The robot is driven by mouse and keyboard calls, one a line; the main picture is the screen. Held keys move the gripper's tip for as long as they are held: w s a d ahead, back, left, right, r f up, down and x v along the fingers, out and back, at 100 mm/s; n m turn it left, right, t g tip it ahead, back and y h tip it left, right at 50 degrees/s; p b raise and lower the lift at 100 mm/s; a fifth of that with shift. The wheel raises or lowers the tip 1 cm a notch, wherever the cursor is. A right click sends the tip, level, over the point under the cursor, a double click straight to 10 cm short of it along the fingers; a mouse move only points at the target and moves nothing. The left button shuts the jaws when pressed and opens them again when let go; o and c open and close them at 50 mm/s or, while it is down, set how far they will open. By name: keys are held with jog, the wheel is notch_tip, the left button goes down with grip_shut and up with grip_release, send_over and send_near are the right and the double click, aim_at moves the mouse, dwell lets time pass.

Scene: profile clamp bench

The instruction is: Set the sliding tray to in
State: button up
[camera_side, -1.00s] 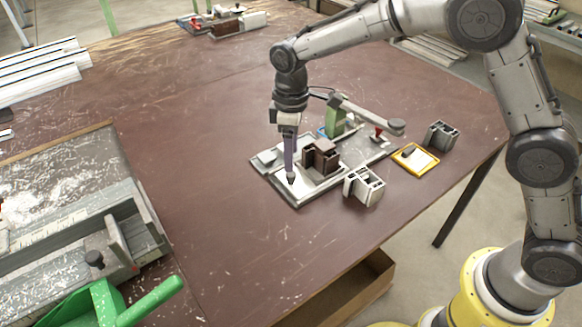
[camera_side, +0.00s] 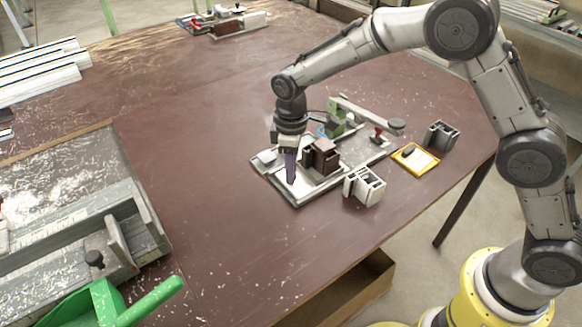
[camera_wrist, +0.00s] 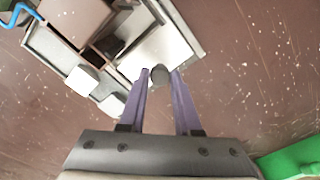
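The sliding tray is a bright metal plate (camera_side: 279,177) at the near left end of the clamp fixture; it also shows in the wrist view (camera_wrist: 160,46). A dark round knob (camera_wrist: 159,76) stands near its outer edge. My gripper (camera_side: 291,180) points down at the tray. In the wrist view its two purple fingers (camera_wrist: 161,75) stand one on each side of the knob, very close to it, with a slight gap at the right finger. The gripper looks open. In the side view the fingers hide the knob.
Brown blocks (camera_side: 321,157) stand on the fixture beside the tray, with a green clamp (camera_side: 340,118) behind. A grey profile piece (camera_side: 365,186) and a yellow-edged pad (camera_side: 414,159) lie to the right. The table to the left is clear up to a grey machine (camera_side: 112,240).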

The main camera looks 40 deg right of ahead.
grip_shut()
dwell(0.9)
jog(key=shift+d, duration=0.1)
jog(key=d, duration=1.3)
jog(key=shift+d, duration=0.2)
jog(key=o, duration=0.7)
grip_release()
jog(key=shift+o, duration=0.6)
notch_tip(320, 180, up, 14)
